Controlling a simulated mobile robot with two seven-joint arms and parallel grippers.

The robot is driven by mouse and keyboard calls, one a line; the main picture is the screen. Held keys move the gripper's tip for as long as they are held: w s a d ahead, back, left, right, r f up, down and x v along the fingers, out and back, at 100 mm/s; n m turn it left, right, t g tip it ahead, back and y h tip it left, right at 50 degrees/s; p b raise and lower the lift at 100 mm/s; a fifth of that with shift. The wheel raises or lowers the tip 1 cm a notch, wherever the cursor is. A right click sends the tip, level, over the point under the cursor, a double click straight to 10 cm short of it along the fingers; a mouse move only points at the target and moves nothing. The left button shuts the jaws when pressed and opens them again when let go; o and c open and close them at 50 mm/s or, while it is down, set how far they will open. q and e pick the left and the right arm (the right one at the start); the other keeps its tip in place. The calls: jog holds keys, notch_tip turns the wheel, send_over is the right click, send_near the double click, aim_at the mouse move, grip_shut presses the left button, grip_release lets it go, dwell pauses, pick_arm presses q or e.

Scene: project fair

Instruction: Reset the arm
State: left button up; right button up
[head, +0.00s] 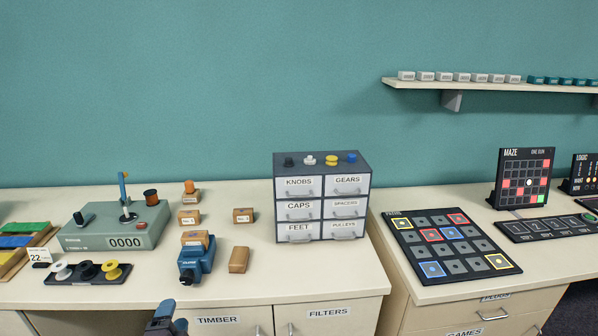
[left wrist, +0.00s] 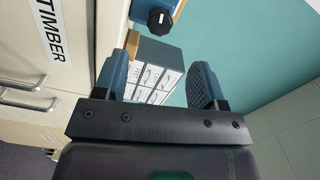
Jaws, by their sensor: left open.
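My left gripper (head: 170,318) shows at the bottom edge of the head view, in front of the worktop's front edge and left of the TIMBER label. The drawer cabinet (left wrist: 155,70) shows in the distance through the gap. My right gripper is in neither view.
Wooden blocks (head: 239,260), a grey counter box (head: 115,230), a spool rack (head: 88,272) and the drawer cabinet (head: 322,200) stand on the worktop (head: 305,270). The worktop's front right is clear.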

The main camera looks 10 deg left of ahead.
pick_arm(q)
jog(key=s+d+f+n+g+h, duration=0.1)
jog(key=s+d+f+n+g, duration=0.1)
jog(key=s+n, duration=0.2)
jog(key=s+d+f+n+g+h, duration=0.1)
jog(key=s+d+f+n, duration=0.2)
jog(key=s, duration=0.5)
jog(key=s+d+f+n+g+h, duration=0.2)
jog(key=s+d+f+n, duration=0.1)
jog(key=s+n, duration=0.2)
jog(key=shift+s+f+g, duration=0.25)
jog(key=shift+s+g, duration=0.05)
jog(key=shift+s, duration=0.15)
